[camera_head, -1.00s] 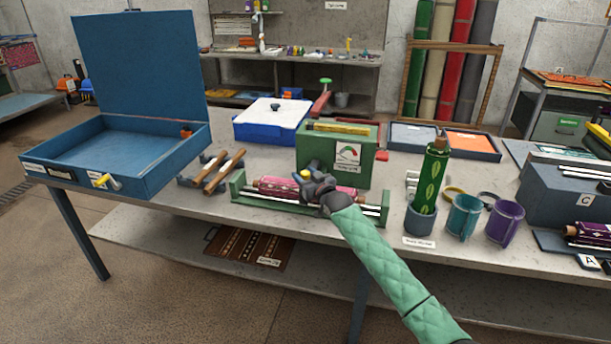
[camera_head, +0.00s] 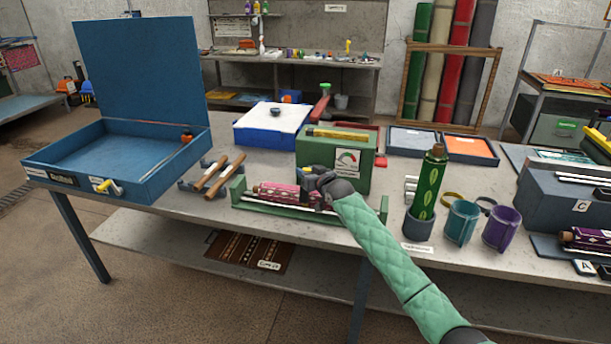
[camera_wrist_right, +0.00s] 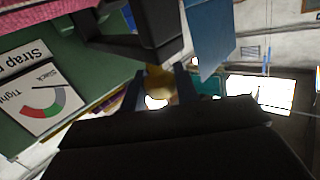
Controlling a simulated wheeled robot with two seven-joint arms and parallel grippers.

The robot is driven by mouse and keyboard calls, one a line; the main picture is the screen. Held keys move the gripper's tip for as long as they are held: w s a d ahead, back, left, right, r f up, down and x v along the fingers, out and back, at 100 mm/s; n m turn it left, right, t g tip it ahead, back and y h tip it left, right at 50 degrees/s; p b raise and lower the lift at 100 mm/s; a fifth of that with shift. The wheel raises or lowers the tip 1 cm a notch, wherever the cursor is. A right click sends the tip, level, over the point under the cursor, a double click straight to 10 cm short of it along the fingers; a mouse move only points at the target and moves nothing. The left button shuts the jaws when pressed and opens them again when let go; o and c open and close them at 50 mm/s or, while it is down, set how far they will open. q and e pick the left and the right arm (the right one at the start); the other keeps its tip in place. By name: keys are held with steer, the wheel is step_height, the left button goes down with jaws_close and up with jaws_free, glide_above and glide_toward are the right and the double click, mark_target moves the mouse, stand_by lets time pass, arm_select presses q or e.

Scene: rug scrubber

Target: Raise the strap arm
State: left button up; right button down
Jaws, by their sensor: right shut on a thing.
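A green box (camera_head: 322,167) stands on the bench with a Slack/Tight gauge plate (camera_head: 348,162) on its front. The gauge plate also shows in the right wrist view (camera_wrist_right: 42,97), its title starting with "Strap". A red lever (camera_head: 320,106) with a green knob rises behind the box. In front lies a pink roll (camera_head: 275,194) in a green cradle (camera_head: 238,193). My right gripper (camera_head: 308,180) is over the roll's right part, before the box. In the wrist view its fingers (camera_wrist_right: 158,84) close on a small yellowish knob (camera_wrist_right: 158,86), partly hidden. My left gripper is not in view.
An open blue case (camera_head: 110,157) stands at the left. Wooden-handled bars (camera_head: 222,178) lie beside the cradle. A green bottle (camera_head: 431,182) and teal (camera_head: 460,222) and purple (camera_head: 502,229) holders stand at the right. A white-lidded blue box (camera_head: 270,125) is behind.

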steer(key=w+r+m+g+p, duration=0.1)
steer(key=w+r, duration=0.1)
steer(key=w+d+r+m+g, duration=0.1)
steer(key=w, duration=0.1)
steer(key=shift+d+r+p, duration=0.15)
steer(key=shift+r+p, duration=0.25)
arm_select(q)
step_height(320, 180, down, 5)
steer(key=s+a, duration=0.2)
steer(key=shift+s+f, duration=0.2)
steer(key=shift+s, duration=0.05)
arm_select(e)
steer(key=shift+w+d+r+m+g, duration=0.15)
steer(key=shift+w+r+m+g, duration=0.1)
steer(key=shift+w+g, duration=0.2)
steer(key=shift+w+d+r+m+g, duration=0.15)
steer(key=shift+w+r+g, duration=0.15)
steer(key=shift+w, duration=0.2)
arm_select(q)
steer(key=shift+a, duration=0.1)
